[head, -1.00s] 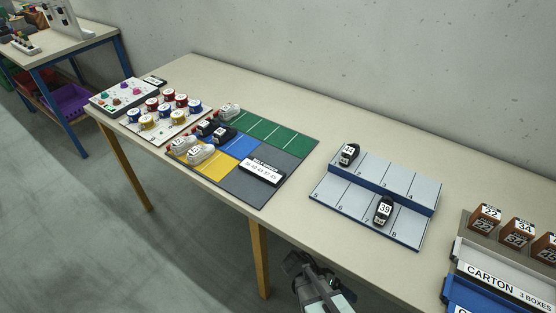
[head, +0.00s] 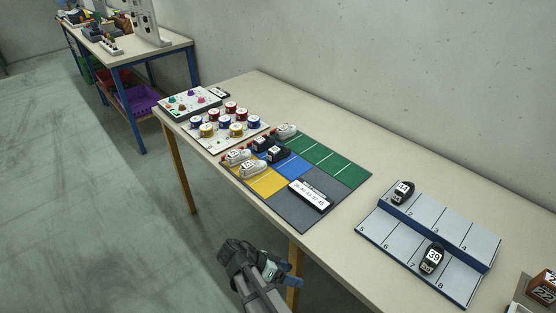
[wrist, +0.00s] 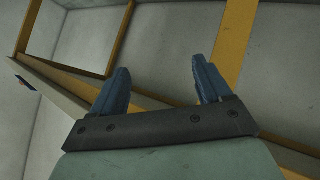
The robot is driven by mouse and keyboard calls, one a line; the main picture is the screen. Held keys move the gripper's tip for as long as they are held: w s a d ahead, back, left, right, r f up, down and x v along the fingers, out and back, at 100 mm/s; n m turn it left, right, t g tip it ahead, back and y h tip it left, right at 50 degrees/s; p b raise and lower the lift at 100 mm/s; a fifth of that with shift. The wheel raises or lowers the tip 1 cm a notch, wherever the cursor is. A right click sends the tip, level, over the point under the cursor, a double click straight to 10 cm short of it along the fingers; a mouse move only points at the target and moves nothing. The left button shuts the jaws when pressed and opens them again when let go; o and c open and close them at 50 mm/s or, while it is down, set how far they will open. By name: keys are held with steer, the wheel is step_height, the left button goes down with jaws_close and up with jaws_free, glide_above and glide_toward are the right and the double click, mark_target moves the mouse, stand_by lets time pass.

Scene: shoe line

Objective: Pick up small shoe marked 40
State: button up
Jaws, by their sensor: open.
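Small white shoes (head: 254,168) and black shoes (head: 276,154) stand on a coloured mat (head: 306,216) in the head view. Some carry number labels too small to read surely, so I cannot tell which is marked 40. Another pale shoe (head: 286,131) is by the green area. Two black shoes stand on a numbered rack; the front one (head: 431,260) reads 39 and the rear one (head: 402,193) seems to read 44. My gripper (head: 294,272) is beside the table's front edge, apart from every shoe. In the wrist view its blue fingers (wrist: 163,80) are spread and empty.
The stepped rack (head: 410,240) stands at right, a brown box (head: 543,285) beyond it. Several coloured round tins (head: 238,130) and a board of small pieces (head: 190,101) are at the table's far left. Bare tabletop (head: 350,215) lies between mat and rack.

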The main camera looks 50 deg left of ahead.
steer(key=a+r+g+y, duration=0.25)
steer(key=a+r, duration=0.35)
steer(key=a, duration=0.4)
steer(key=w+a+r+m+g+y, duration=0.15)
steer(key=a+r+y, duration=0.25)
steer(key=a+r, duration=0.45)
steer(key=a+r+g+y, duration=0.3)
steer(key=a+r, duration=0.2)
steer(key=a, duration=0.6)
step_height(320, 180, up, 10)
steer(key=n+t+h, duration=0.3)
steer(key=t, duration=0.1)
glide_above(277, 148)
steer(key=s+a, duration=0.1)
steer(key=s, duration=0.3)
steer(key=shift+g+y, duration=0.25)
steer(key=shift+g, duration=0.05)
steer(key=x, duration=0.8)
steer(key=shift+s, duration=0.15)
steer(key=shift+d+x, duration=0.2)
steer(key=shift+x, duration=1.15)
steer(key=shift+d+x, duration=0.15)
steer(key=shift+x, duration=1.2)
steer(key=shift+c, duration=0.2)
steer(key=c, duration=1.1)
